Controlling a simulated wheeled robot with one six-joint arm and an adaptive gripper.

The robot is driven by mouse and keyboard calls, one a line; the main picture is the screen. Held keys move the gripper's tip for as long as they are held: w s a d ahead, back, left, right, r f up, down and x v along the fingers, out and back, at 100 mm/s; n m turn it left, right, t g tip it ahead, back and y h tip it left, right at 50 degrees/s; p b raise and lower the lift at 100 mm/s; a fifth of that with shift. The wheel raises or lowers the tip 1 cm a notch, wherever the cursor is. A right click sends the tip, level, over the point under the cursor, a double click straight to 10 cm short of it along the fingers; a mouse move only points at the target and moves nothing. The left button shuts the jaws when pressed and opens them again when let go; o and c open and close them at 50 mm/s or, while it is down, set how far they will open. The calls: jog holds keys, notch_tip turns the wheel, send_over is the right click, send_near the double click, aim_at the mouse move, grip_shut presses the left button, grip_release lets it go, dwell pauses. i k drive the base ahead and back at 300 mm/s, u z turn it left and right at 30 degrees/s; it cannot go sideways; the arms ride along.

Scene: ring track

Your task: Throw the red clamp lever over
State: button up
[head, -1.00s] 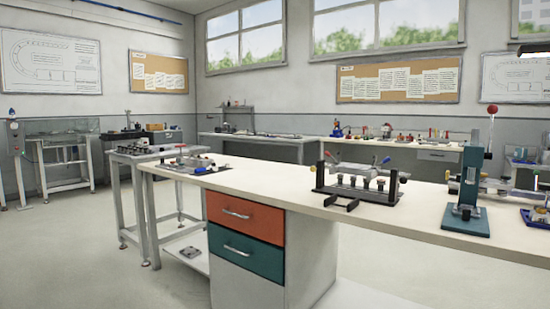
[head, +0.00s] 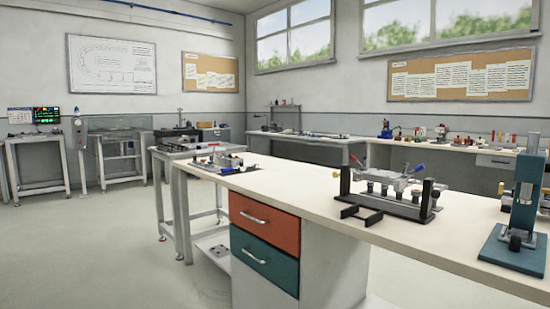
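A clamping fixture (head: 392,187) with a black base stands on the near bench, right of centre. A smaller fixture (head: 222,161) lies at the bench's far left end, with a blue-tipped handle (head: 227,171) and a tiny red part. My gripper is not in view.
The long bench (head: 300,190) has an orange drawer (head: 264,222) and a teal drawer (head: 264,260) under it. A teal press (head: 520,215) stands at the right. Small red items (head: 507,139) stand on the back bench. The floor at the left (head: 90,250) is clear.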

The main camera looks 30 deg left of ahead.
aim_at(352, 157)
jog(key=u, duration=0.5)
jog(key=i, duration=1.1)
jog(key=z, duration=1.15)
jog(key=k, duration=0.7)
jog(key=u, duration=1.15)
